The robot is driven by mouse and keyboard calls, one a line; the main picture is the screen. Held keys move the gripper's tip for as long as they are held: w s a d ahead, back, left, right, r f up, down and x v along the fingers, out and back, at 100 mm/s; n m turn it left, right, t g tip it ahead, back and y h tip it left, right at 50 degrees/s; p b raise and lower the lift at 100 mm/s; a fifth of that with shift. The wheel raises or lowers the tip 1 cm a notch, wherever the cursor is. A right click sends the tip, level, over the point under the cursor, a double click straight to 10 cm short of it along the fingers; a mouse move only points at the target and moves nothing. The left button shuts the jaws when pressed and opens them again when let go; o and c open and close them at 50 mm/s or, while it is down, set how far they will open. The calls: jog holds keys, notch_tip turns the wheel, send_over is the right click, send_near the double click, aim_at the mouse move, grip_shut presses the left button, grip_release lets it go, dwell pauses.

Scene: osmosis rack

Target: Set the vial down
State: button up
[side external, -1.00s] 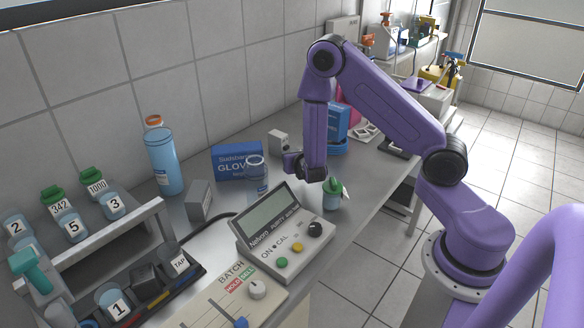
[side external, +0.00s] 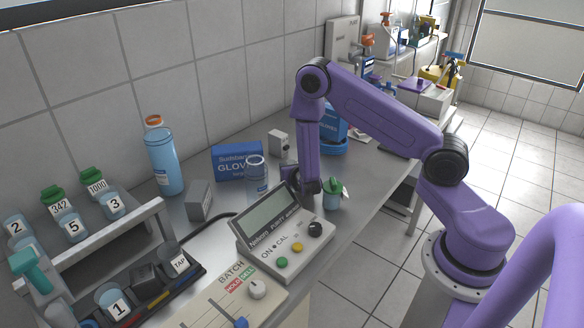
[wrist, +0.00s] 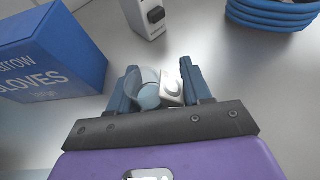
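My gripper (wrist: 160,88) has its two dark blue fingers on either side of a clear vial (wrist: 148,95), and it appears shut on it. The vial shows a round rim and pale blue contents in the wrist view. A small white piece (wrist: 172,90) sits beside it, against the right finger; I cannot tell whether it is part of the vial. I cannot tell whether the vial touches the bench.
A clear bottle (side external: 257,180) stands left of my gripper, before the blue glove box (side external: 236,163). A small green-topped bottle (side external: 333,196) stands close on the right. A grey-white box (wrist: 148,16) and blue coil (wrist: 272,12) lie beyond. The rack (side external: 95,245) is at far left.

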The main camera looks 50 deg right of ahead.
jog(key=o, duration=0.4)
jog(key=shift+r, duration=0.1)
jog(key=v, duration=0.3)
notch_tip(320, 180, up, 5)
jog(key=shift+f, duration=0.1)
jog(key=shift+r, duration=1.3)
jog(key=s+a+r+m+g+h, duration=0.1)
jog(key=s+a+r+m+g, duration=0.25)
jog(key=s+r+m, duration=0.5)
jog(key=s+a+m+g+y, duration=0.2)
jog(key=s+a+y, duration=0.1)
jog(key=s, duration=0.5)
jog(key=s+a+m+g+y, duration=0.2)
jog(key=s+a, duration=0.3)
jog(key=s, duration=0.3)
jog(key=s+a+r+m+g+y, duration=0.1)
jog(key=s+a+m+g+y, duration=0.2)
jog(key=s, duration=0.5)
jog(key=shift+s+a+m+y, duration=0.25)
jog(key=shift+s+a+y, duration=0.2)
jog(key=shift+y, duration=0.25)
